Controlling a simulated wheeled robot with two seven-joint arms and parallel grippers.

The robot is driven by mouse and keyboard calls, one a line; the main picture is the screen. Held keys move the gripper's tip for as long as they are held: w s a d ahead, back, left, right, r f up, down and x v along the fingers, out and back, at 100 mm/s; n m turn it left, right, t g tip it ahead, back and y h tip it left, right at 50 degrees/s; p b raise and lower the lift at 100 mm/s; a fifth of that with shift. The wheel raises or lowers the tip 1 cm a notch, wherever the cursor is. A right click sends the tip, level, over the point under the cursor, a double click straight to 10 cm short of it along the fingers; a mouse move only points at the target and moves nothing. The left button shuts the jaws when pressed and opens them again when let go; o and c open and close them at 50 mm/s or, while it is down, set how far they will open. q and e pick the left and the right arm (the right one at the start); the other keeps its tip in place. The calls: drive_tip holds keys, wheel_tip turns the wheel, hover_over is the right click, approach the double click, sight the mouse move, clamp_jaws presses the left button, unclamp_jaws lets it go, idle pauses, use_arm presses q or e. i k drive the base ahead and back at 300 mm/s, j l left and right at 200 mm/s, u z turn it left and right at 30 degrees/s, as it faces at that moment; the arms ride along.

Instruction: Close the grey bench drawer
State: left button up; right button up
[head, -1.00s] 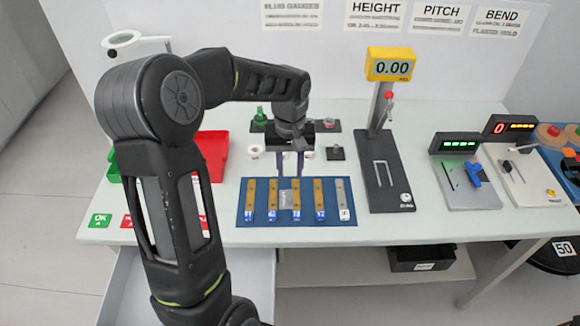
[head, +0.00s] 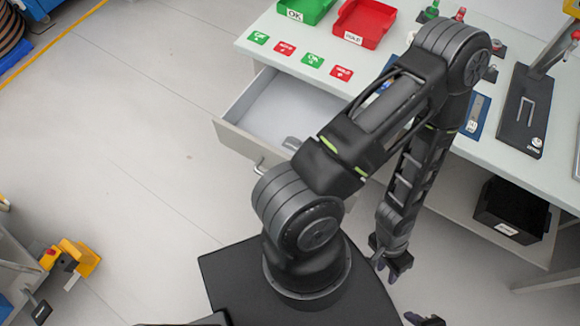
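The grey bench drawer (head: 238,148) is pulled out from under the left end of the bench.
The bench top (head: 385,45) holds a green bin (head: 305,10), a red bin (head: 364,22) and several red and green cards. A black box (head: 512,212) sits on the lower shelf. Floor left of the drawer is clear. A yellow object (head: 78,258) is at far left.

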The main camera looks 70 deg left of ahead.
sight(277, 105)
drive_tip(key=k+j, duration=0.4)
drive_tip(key=j, duration=0.25)
drive_tip(key=u, duration=1.75)
drive_tip(key=j, duration=0.1)
